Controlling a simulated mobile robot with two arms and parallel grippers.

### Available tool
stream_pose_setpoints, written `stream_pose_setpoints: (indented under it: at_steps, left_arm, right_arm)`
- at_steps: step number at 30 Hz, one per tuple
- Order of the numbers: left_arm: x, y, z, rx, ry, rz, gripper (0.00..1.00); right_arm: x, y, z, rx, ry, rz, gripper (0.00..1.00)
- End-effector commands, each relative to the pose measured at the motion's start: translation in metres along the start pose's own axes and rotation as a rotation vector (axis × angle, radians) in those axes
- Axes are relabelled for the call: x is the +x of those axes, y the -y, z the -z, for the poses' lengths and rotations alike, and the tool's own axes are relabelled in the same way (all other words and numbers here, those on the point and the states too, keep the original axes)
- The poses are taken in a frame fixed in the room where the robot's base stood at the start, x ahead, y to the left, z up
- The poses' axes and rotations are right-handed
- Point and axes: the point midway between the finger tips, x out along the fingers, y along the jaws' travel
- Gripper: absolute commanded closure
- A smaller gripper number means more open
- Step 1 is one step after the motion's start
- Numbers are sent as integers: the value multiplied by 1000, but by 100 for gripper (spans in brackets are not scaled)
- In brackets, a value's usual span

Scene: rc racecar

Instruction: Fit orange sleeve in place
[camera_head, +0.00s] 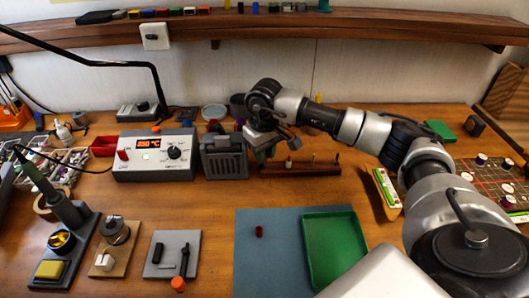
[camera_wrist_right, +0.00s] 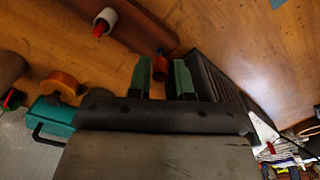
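In the right wrist view, a small orange-red sleeve-like cylinder (camera_wrist_right: 160,69) with a blue top shows between the two green fingers of my right gripper (camera_wrist_right: 162,78). There are gaps on both sides of it, so the gripper is open and not touching it there. In the head view, my right gripper (camera_head: 264,150) is low over the back of the table, at the left end of a dark wooden rack (camera_head: 322,169) with several small pegs. The gripper hides the cylinder in the head view. My left gripper is not in view.
A grey slotted holder (camera_head: 224,164) stands just left of the gripper, beside the soldering station (camera_head: 140,158). A blue mat (camera_head: 262,270) bears a dark red cylinder (camera_head: 259,231) and a green tray (camera_head: 334,250). An orange-ended tool lies at the front left (camera_head: 178,284).

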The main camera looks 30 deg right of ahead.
Motion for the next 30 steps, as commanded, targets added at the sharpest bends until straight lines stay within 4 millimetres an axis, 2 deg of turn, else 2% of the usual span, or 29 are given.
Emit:
stream_pose_setpoints:
  at_steps: [1, 4, 12, 15, 17, 27, 30]
  left_arm:
    - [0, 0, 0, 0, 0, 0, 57]
    - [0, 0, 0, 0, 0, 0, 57]
    - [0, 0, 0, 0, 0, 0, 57]
    - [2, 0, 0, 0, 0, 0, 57]
    - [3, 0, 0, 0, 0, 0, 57]
    - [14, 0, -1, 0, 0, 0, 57]
    - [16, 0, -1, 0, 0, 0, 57]
  right_arm:
    - [2, 0, -1, -1, 6, -2, 72]
    - [2, 0, -2, -1, 8, -2, 57]
    - [3, 0, -2, -2, 10, -3, 56]
    - [-2, 0, -2, -2, 9, -3, 56]
    - [-10, 0, -1, -1, 5, -3, 56]
    - [-78, 0, 0, -1, -2, -1, 56]
    - [-93, 0, 0, 0, -1, -1, 56]
